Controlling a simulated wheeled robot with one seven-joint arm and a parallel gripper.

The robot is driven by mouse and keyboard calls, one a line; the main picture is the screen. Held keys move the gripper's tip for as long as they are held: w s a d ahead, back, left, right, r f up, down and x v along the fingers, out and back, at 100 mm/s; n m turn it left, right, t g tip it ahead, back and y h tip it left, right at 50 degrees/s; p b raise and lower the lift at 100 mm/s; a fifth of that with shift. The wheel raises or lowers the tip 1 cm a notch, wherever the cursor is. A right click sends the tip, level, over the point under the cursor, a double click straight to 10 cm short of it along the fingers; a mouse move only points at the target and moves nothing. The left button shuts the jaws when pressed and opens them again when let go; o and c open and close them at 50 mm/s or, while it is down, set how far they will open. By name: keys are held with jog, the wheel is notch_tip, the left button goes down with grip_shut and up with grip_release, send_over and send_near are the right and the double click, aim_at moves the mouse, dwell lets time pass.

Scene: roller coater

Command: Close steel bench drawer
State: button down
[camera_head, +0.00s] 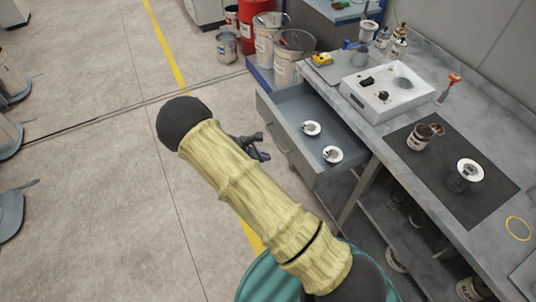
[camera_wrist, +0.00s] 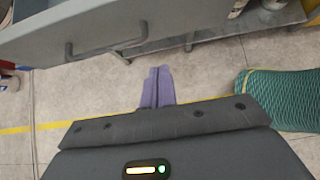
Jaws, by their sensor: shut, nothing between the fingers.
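The steel bench drawer (camera_head: 299,134) is pulled out from the grey steel bench (camera_head: 385,145) in the head view. Two round white-rimmed items lie inside it. Its front and bar handle fill the upper left of the wrist view, where the drawer front (camera_wrist: 120,27) shows. My gripper (camera_head: 262,149) is beside the drawer front, on its outer side, partly hidden by my arm. In the wrist view my gripper (camera_wrist: 157,75) has its purple fingers together and empty, pointing toward the space below the handle. I cannot tell whether it touches the drawer.
On the bench stand a white box (camera_head: 388,92), a dark mat (camera_head: 410,150) with small cans, and a red-handled tool (camera_head: 452,82). Buckets (camera_head: 292,62) and a red drum (camera_head: 252,20) stand behind the drawer.

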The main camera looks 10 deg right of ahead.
aim_at(293, 157)
jog(key=p+x, duration=0.1)
jog(key=x, duration=0.2)
jog(key=d+r+p+x, duration=0.1)
jog(key=x, duration=0.2)
jog(key=p+x, duration=0.1)
jog(key=x, duration=0.3)
jog(key=shift+w+d+r, duration=0.15)
jog(key=shift+d+r, duration=0.1)
jog(key=shift+r, duration=0.05)
jog(key=shift+w+d+f, duration=0.1)
jog(key=shift+w+d, duration=0.1)
jog(key=shift+d, duration=0.3)
jog(key=shift+w, duration=0.1)
